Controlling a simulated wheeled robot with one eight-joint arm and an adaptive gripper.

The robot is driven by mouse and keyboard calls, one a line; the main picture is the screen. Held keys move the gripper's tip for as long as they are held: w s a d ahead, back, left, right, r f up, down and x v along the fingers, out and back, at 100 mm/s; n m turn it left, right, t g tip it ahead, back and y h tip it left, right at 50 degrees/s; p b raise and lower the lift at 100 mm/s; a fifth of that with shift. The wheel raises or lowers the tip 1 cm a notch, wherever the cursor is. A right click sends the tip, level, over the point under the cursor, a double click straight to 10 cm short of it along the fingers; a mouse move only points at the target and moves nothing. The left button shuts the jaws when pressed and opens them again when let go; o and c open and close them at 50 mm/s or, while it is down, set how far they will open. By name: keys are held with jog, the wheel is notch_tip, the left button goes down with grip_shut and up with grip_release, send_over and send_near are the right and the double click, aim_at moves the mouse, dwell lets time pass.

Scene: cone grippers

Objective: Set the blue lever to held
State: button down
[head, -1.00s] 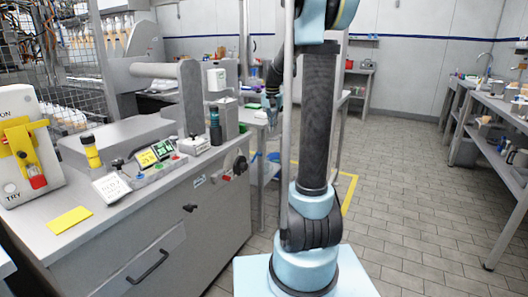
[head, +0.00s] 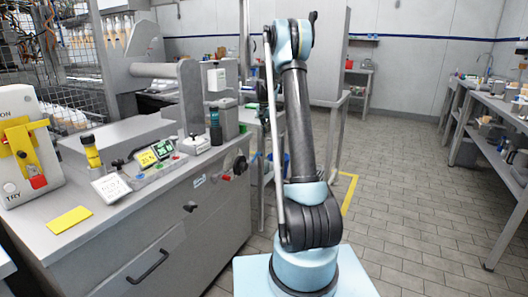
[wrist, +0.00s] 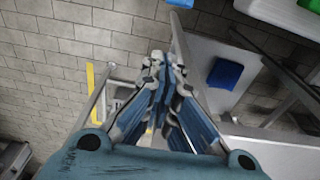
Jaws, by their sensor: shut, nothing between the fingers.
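I cannot pick out the blue lever with certainty. A row of small controls (head: 146,176) stands along the worktop at the left in the head view, and its details are too small to read. My gripper (wrist: 165,65) shows in the wrist view with its blue-grey fingers closed together and nothing between them. It is over the floor beside a grey table, apart from any control. In the head view my gripper is not clearly visible, with my arm in the way.
The grey worktop (head: 120,222) bears a yellow pad (head: 69,220), a white panel with a yellow bar (head: 22,150) and a dark bottle (head: 215,128). A red knob (head: 226,176) sits on the cabinet. A blue item (wrist: 225,73) lies on a table. Open floor lies right.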

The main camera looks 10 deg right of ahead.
jog(key=shift+f, duration=0.1)
notch_tip(320, 180, down, 9)
jog(key=s+a, duration=0.1)
jog(key=s, duration=0.1)
jog(key=shift+s+a, duration=0.25)
jog(key=shift+a, duration=0.1)
dwell(0.6)
jog(key=shift+r, duration=0.2)
